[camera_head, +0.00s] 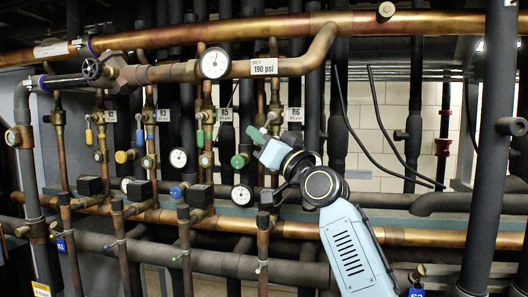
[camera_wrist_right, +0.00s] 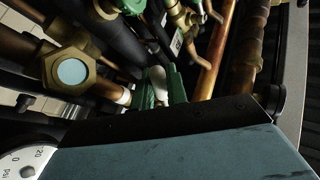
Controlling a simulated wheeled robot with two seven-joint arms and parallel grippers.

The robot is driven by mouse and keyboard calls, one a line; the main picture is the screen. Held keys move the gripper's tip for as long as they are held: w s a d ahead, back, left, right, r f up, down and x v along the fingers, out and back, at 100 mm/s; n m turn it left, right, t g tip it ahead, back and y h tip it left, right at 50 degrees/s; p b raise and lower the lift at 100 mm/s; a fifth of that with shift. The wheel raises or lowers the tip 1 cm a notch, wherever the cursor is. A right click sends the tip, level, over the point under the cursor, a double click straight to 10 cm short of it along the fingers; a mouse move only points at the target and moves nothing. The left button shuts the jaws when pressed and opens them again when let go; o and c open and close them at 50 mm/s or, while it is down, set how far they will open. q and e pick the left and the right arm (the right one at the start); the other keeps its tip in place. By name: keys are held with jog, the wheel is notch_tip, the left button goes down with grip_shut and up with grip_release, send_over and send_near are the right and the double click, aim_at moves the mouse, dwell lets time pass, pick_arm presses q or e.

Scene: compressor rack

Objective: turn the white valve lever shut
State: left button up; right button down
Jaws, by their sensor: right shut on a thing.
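The white valve lever (camera_wrist_right: 158,84) shows in the right wrist view as a short pale handle. It stands between the two green fingers of my right gripper (camera_wrist_right: 161,90), which are shut on it. In the head view my right gripper (camera_head: 262,133) reaches in from the lower right to the valve at the R6 pipe. Its fingers and body hide most of the lever there. My left gripper is in neither view.
A large pressure gauge (camera_head: 214,63) and a thick copper pipe (camera_head: 310,58) are above. A dark vertical pipe (camera_head: 487,150) stands at right. A brass sight glass (camera_wrist_right: 72,72) is close to the gripper.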

jog(key=shift+a+m+t+b, duration=0.2)
jog(key=shift+m+t+b, duration=0.2)
jog(key=shift+m+b, duration=0.1)
jog(key=shift+r, duration=0.1)
jog(key=c, duration=1.7)
grip_release()
jog(key=shift+c, duration=0.2)
